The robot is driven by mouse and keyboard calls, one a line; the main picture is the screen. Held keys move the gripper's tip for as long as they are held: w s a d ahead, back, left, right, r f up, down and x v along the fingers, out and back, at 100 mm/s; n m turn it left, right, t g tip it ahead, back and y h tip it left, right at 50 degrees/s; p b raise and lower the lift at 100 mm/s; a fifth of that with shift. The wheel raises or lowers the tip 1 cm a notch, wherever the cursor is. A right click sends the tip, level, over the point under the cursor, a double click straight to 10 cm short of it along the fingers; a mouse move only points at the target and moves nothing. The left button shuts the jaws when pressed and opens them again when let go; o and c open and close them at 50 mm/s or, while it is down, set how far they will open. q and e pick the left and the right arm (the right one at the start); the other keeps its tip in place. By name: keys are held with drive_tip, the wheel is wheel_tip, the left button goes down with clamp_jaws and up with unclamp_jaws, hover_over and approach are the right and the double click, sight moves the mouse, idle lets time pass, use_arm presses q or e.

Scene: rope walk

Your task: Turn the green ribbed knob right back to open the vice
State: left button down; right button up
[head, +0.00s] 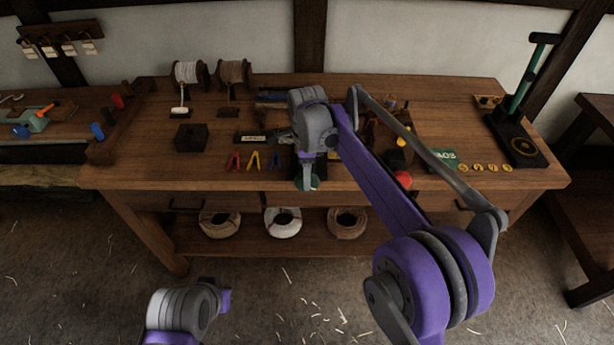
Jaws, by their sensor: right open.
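The green ribbed knob (307,184) is at the front edge of the workbench, near the middle, on the front end of the vice (306,169). The vice is mostly hidden by my right wrist, so I cannot see how far its jaws are apart. My right gripper (309,152) is over the vice, just behind and above the knob, and is open. Its fingers are small and partly hidden, and I cannot tell whether they touch anything. Part of my left arm shows at the bottom left, but its gripper is not in view.
The workbench (130,178) holds two spools (187,74) at the back left, a dark block (191,137), coloured clips (254,161), a red ball (403,179), a green sign (444,156) and yellow discs (478,167). A tall green-handled tool (521,90) stands at the right end. Rope coils lie below.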

drive_tip(key=shift+f, duration=0.6)
clamp_jaws()
drive_tip(key=shift+a, duration=0.1)
drive_tip(key=h, duration=0.2)
drive_tip(key=shift+a+h+p, duration=0.35)
drive_tip(key=shift+h, duration=0.05)
drive_tip(key=shift+a+f+h, duration=0.1)
drive_tip(key=shift+a+h, duration=0.05)
drive_tip(key=shift+h, duration=0.85)
drive_tip(key=shift+a+f+h, duration=0.1)
drive_tip(key=shift+a+h, duration=0.05)
drive_tip(key=shift+h, duration=0.85)
